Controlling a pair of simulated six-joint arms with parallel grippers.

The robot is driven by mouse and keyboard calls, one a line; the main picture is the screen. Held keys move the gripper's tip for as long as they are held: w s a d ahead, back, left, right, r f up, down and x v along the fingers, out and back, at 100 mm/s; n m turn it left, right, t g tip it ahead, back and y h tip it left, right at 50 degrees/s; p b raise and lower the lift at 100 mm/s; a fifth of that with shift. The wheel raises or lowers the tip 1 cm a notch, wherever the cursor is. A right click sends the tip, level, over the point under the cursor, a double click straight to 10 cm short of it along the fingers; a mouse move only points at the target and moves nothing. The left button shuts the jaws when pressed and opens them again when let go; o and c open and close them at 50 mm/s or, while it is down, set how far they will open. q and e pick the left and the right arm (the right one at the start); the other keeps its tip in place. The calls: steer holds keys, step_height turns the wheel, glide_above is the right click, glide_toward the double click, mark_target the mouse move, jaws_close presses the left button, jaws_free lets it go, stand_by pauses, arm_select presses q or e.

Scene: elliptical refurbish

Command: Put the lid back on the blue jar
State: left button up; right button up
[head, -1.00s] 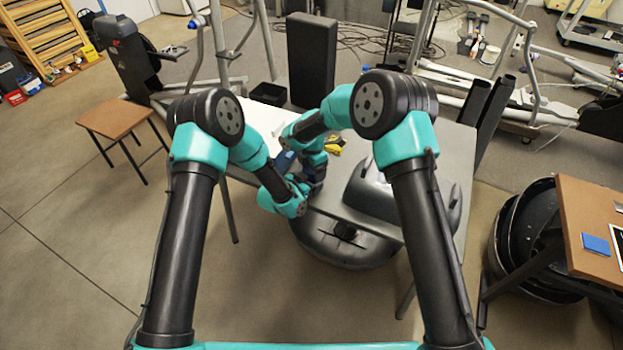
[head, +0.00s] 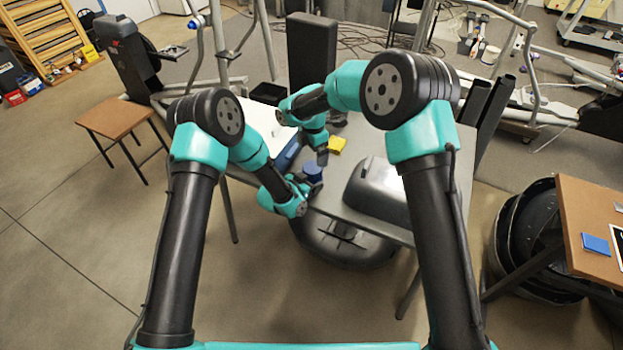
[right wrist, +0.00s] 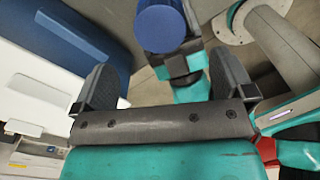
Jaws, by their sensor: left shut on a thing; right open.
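The blue jar (head: 312,172) stands out in front of my left gripper (head: 301,185), which is shut on it near the table's front edge. In the right wrist view the jar (right wrist: 161,27) shows a smooth round blue end, with my left gripper (right wrist: 178,66) behind it. I cannot tell whether that end is the lid or the jar itself; no separate lid shows. My right gripper (head: 321,157) is just beyond and above the jar. In the right wrist view its two fingers (right wrist: 166,84) are wide apart, with nothing between them.
A long dark-blue object (head: 288,153) lies left of the jar; it also shows in the right wrist view (right wrist: 78,35). A yellow block (head: 337,144) lies right of my right gripper. A grey domed case (head: 372,187) takes up the table's right side. A tall black block stands at the back.

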step_height(320, 180, up, 4)
steer(key=shift+f, duration=0.15)
arm_select(q)
steer(key=o, duration=1.7)
steer(key=v, duration=1.7)
steer(key=shift+s+r, duration=0.15)
steer(key=shift+s, duration=0.05)
